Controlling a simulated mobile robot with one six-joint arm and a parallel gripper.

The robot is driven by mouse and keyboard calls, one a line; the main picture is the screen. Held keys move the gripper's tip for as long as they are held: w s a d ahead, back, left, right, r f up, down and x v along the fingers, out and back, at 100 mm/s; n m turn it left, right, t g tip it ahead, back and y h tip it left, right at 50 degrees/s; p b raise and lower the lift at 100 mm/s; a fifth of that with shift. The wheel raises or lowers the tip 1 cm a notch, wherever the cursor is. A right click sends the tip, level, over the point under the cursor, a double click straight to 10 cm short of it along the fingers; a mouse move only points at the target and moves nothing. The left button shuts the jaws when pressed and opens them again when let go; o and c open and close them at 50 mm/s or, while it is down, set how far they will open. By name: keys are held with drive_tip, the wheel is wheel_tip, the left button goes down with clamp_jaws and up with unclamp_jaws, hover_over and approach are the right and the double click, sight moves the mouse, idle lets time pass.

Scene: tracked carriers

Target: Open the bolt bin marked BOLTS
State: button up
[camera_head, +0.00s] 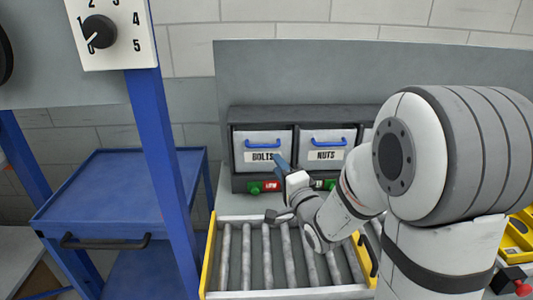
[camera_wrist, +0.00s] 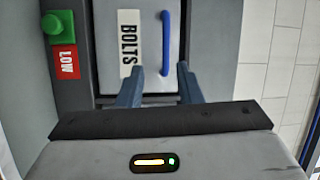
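The bolt bin (camera_head: 249,146) is the left drawer of a dark cabinet, with a grey front, a blue bar handle (camera_head: 262,144) and a BOLTS label (camera_head: 262,156). Its front looks flush with the cabinet, so it is closed. In the wrist view the bin front (camera_wrist: 151,60) appears turned sideways, with its handle (camera_wrist: 166,42) ahead of the fingers and between their lines. My gripper (camera_wrist: 159,84) is open and empty, its two blue fingers apart. In the head view my gripper (camera_head: 279,161) is just in front of the bin's lower right; contact with the handle is not visible.
A NUTS bin (camera_head: 327,147) is beside it on the right. Below the bins are green buttons and a red LOW tag (camera_wrist: 67,61). A roller conveyor (camera_head: 267,257) lies in front. A blue cart (camera_head: 112,189) and blue post (camera_head: 161,160) stand left.

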sight(264, 147)
drive_tip(key=shift+y, duration=0.3)
drive_tip(key=x, duration=0.2)
drive_tip(key=p+x, duration=0.1)
drive_tip(key=x, duration=0.5)
drive_tip(key=shift+s+a+r, duration=0.2)
drive_tip(key=shift+r, duration=0.1)
drive_tip(key=shift+c, duration=0.5)
clamp_jaws()
